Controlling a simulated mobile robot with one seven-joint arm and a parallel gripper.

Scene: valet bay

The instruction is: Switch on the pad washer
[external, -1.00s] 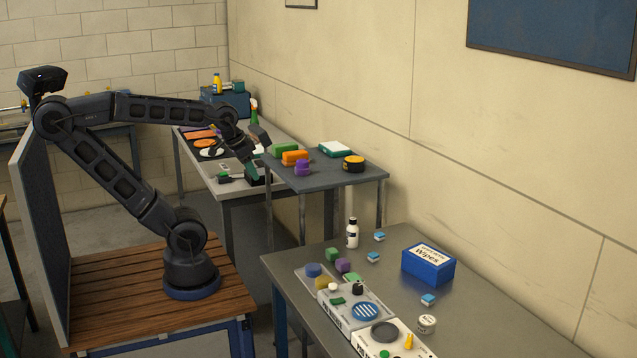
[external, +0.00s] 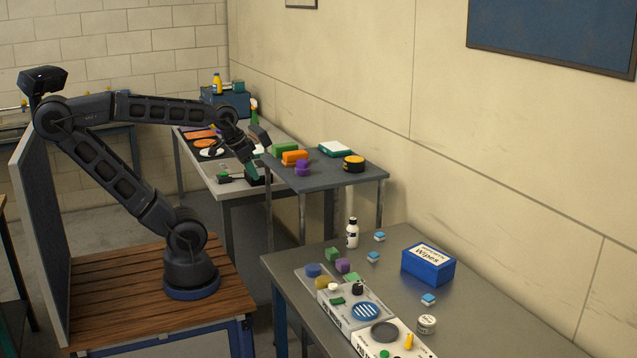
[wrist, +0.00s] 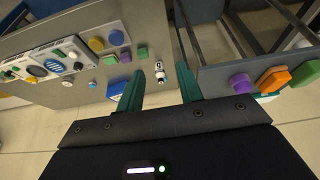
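Two box-shaped machines stand at the front of the near table. One is a grey machine (external: 345,318) with a blue-and-white striped disc, a green switch and a black knob. The other is a white machine (external: 372,347) with a dark grey disc, a yellow lever and a green button. Their labels are too small to read, so I cannot tell which is the pad washer. In the wrist view the striped disc (wrist: 54,66) lies at the upper left. My gripper (external: 250,165) is over the far bench, well away from both machines. Its green fingers (wrist: 158,78) are apart and empty.
A white bottle (external: 352,233), purple and green blocks, and a blue wipes box (external: 428,265) stand on the near table. A raised dark shelf (external: 330,178) beside my gripper holds orange, purple and green blocks. A floor gap separates the bench and near table.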

